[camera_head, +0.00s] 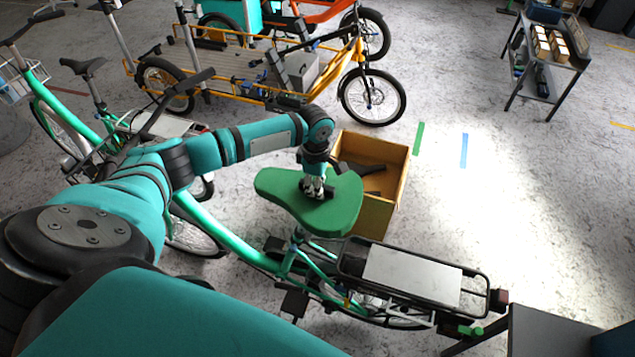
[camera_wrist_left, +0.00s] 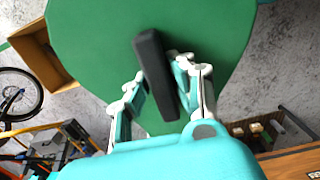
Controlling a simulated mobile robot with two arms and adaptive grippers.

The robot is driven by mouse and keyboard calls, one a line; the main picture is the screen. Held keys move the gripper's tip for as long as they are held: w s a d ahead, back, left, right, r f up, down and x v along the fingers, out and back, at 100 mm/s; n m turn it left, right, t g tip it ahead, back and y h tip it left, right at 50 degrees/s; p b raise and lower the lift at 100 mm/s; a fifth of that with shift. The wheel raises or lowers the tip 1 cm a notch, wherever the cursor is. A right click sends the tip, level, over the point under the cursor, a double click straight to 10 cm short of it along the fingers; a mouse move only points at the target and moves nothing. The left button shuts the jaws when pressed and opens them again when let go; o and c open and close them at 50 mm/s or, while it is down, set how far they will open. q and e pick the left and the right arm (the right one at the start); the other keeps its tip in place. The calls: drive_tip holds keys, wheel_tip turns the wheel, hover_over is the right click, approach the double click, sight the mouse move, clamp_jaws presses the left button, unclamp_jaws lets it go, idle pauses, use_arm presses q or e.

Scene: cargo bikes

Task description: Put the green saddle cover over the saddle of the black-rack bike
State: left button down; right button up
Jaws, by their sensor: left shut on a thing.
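The green saddle cover (camera_head: 283,194) lies flat, top up, over the seat post of the green bike (camera_head: 213,220) with the black rack (camera_head: 478,300). The saddle beneath it is hidden, so I cannot tell whether the cover touches it or hovers above it. My left gripper (camera_head: 314,188) points down at the middle of the cover and is shut on its black grip bar. In the left wrist view the fingers (camera_wrist_left: 162,85) stand on either side of the black bar (camera_wrist_left: 152,62), with the green cover (camera_wrist_left: 90,40) filling the upper middle. My right gripper is in neither view.
An open cardboard box (camera_head: 385,195) with dark items stands just behind the cover. A yellow cargo bike (camera_head: 235,72) stands farther back; another green bike with a black saddle (camera_head: 82,66) is at left. A shelf cart (camera_head: 545,60) stands back right.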

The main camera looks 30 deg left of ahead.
use_arm(q)
drive_tip(key=shift+f, duration=0.5)
drive_tip(key=c, duration=1.1)
unclamp_jaws()
drive_tip(key=shift+o, duration=0.2)
